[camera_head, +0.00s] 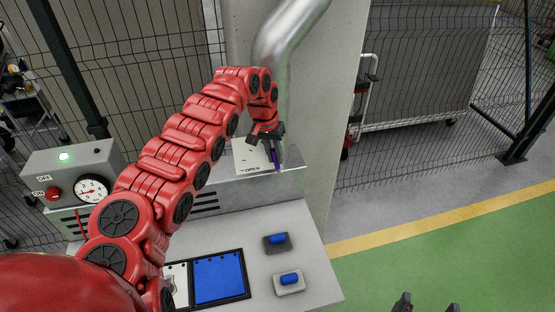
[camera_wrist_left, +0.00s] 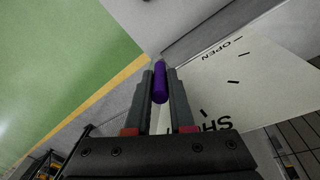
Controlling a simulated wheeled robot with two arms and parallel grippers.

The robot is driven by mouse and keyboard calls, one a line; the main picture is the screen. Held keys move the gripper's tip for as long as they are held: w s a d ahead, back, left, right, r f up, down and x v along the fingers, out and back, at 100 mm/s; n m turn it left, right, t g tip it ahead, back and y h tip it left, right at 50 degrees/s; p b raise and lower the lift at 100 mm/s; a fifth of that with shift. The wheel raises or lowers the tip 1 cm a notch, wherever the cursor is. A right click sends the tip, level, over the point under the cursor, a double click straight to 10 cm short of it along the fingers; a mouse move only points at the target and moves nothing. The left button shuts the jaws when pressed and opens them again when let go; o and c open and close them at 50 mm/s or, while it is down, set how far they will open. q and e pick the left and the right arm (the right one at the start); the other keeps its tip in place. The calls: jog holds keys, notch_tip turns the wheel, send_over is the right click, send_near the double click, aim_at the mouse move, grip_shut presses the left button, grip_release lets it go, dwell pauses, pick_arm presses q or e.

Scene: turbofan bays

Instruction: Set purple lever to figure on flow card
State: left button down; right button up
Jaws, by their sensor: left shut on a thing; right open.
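The purple lever (camera_head: 276,160) stands at the pale scale plate (camera_head: 250,158) by the pillar. In the left wrist view the purple lever (camera_wrist_left: 160,84) lies between the two fingers of my left gripper (camera_wrist_left: 160,90), which is shut on it. The plate (camera_wrist_left: 235,85) there shows OPEN, part of SHUT and several tick marks. In the head view my left gripper (camera_head: 273,145) hides part of the lever. My right gripper (camera_head: 428,304) is open and empty at the bottom edge. A white card (camera_head: 176,284) is mostly hidden by my left arm; its figure cannot be read.
A blue panel in a black frame (camera_head: 219,278) lies on the grey bench (camera_head: 255,262). Two blocks with blue tops (camera_head: 277,241) (camera_head: 289,280) sit to its right. A gauge (camera_head: 92,190) with a red knob and green lamp stands at left. The green floor at right is clear.

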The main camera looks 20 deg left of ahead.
pick_arm(q)
jog(key=h+b, duration=0.1)
jog(key=a+t+b, duration=0.1)
jog(key=b, duration=0.1)
jog(key=shift+s+a+f+h+b, duration=0.15)
jog(key=shift+s+h+b, duration=0.15)
jog(key=shift+s+h, duration=0.1)
jog(key=c, duration=0.8)
grip_release()
